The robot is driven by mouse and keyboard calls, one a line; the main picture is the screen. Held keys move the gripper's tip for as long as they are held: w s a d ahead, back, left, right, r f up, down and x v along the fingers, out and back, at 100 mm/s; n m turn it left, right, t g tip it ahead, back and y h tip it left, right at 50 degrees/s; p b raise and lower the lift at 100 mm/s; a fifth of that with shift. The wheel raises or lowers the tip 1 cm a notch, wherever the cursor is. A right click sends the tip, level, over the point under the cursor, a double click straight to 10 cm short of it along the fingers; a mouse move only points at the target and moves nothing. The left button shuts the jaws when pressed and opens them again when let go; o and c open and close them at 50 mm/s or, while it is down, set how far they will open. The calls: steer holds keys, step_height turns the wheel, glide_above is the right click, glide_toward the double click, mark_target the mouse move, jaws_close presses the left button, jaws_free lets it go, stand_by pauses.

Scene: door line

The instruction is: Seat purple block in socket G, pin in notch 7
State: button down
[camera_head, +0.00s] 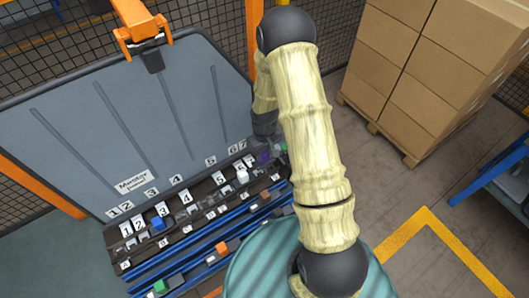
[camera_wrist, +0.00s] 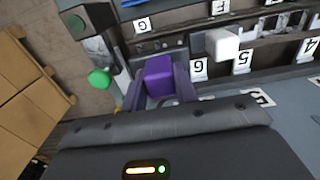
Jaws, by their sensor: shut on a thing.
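The purple block (camera_wrist: 158,76) is between the two fingers of my gripper (camera_wrist: 160,88), which is shut on it. In the head view the purple block (camera_head: 263,157) shows at the right end of the socket row, partly hidden by my arm. In the wrist view the plate marked G (camera_wrist: 143,25) lies just beyond the block, and the plate marked 6 (camera_wrist: 198,68) is to its right. I cannot make out the block's pin or notch 7, nor tell whether the block is inside the socket or above it.
A white block (camera_wrist: 222,42) stands close right of my gripper in the wrist view. A green knob (camera_wrist: 98,77) is close on the left. A blue block (camera_head: 157,223) sits farther left in the row. A grey panel (camera_head: 110,130) rises behind the row.

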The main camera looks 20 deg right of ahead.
steer(key=p, duration=0.3)
steer(key=shift+r, duration=0.2)
steer(key=shift+p, duration=0.6)
steer(key=shift+f+p, duration=0.3)
steer(key=shift+p, duration=0.05)
steer(key=shift+f, duration=0.1)
steer(key=shift+f, duration=0.2)
steer(key=shift+f+b, duration=1.8)
steer(key=shift+f, duration=0.45)
steer(key=c, duration=1)
jaws_free()
